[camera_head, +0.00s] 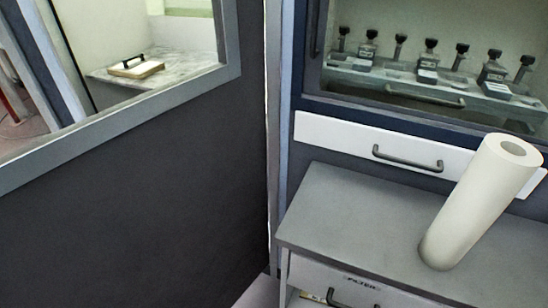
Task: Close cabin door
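A large dark grey panel (150,205) with a grey-framed window fills the left half of the head view. It looks like the cabin door. Its right edge is close to the blue-grey upright (278,130) of the cabinet, with a thin bright line between them. I cannot tell whether it is open or closed. No handle on it shows. Neither of my grippers is in view.
Through the window, a pale block with a black handle (136,67) sits on a marbled counter (190,70). At right, a white paper roll (478,205) stands on a grey cabinet top (350,225). Behind it are a white drawer (340,138) and several dark-capped bottles (430,62).

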